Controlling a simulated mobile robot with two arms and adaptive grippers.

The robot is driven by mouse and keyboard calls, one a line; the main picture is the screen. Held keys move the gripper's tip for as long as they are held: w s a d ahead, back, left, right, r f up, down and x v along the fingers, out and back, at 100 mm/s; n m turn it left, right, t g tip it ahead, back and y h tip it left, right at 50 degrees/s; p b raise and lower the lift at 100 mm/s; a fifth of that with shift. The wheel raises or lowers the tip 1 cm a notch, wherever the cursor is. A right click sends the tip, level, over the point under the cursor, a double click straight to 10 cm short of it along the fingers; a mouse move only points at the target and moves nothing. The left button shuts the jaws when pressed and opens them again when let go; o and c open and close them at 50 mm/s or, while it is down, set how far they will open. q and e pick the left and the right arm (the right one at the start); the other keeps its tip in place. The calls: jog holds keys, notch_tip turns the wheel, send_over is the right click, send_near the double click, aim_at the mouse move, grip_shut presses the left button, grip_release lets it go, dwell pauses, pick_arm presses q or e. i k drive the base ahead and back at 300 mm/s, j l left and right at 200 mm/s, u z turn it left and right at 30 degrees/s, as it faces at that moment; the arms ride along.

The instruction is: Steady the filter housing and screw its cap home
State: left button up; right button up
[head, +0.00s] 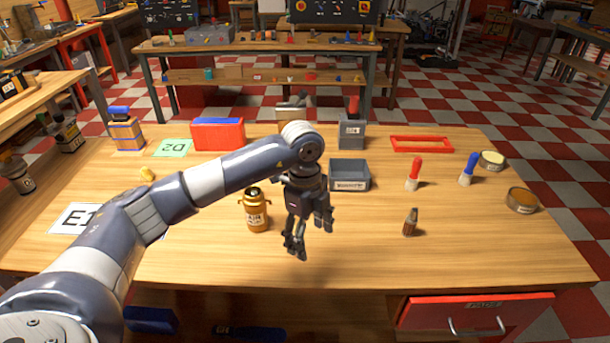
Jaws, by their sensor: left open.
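An amber canister (257,215) with a white label and a dark top (253,192) stands upright on the wooden table; it looks like the filter housing with its cap. I cannot tell how far the cap is screwed on. My left gripper (309,238) is open and empty, pointing down just right of the canister and apart from it. My left arm reaches over the table from the left. My right gripper is not in view.
A grey bin (350,176) stands behind the gripper. Red-topped (414,174) and blue-topped (469,170) bottles, a small brown bottle (410,222) and a round tin (522,201) stand to the right. A red case (218,135) is behind my arm. The front of the table is clear.

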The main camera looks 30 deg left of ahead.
aim_at(255, 208)
jog(key=i+j, duration=0.55)
jog(key=i, duration=0.25)
